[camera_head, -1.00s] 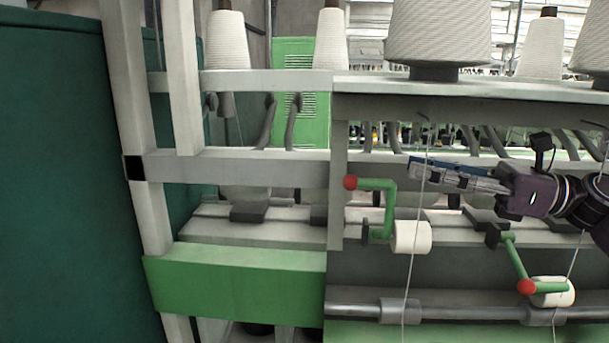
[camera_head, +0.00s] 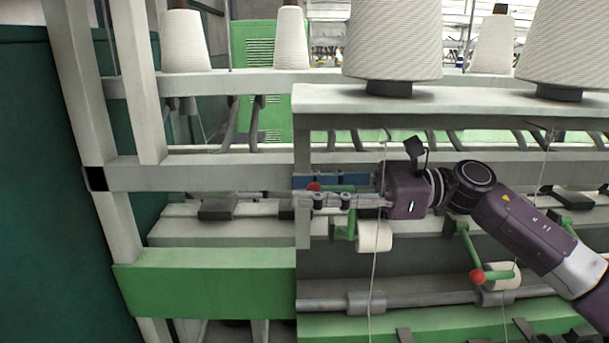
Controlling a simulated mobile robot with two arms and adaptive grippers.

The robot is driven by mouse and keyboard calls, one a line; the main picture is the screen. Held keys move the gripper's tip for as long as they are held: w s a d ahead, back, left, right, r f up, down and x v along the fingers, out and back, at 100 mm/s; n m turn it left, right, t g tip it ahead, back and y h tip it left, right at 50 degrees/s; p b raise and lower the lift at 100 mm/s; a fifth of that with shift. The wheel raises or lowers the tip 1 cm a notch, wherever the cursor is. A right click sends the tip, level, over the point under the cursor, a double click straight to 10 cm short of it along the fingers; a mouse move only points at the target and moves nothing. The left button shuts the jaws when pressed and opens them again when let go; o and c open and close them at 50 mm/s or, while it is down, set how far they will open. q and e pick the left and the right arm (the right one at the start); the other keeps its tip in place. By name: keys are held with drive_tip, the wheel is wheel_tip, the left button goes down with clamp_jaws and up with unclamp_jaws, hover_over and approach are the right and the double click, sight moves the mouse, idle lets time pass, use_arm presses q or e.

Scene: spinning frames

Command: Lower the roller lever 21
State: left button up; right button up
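My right gripper (camera_head: 301,191) reaches in from the right and points left. My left gripper is not in view.
A second green lever hangs lowered, its red knob (camera_head: 476,277) beside another white roller (camera_head: 504,275). A grey rail (camera_head: 420,297) runs below. A shelf with large yarn cones (camera_head: 394,40) is above my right gripper. Thin threads hang in front.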

drive_tip(key=shift+w+a+f, duration=0.1)
drive_tip(key=shift+w+a, duration=0.05)
drive_tip(key=shift+a, duration=0.7)
drive_tip(key=shift+d, duration=0.2)
drive_tip(key=shift+c, duration=0.3)
clamp_jaws()
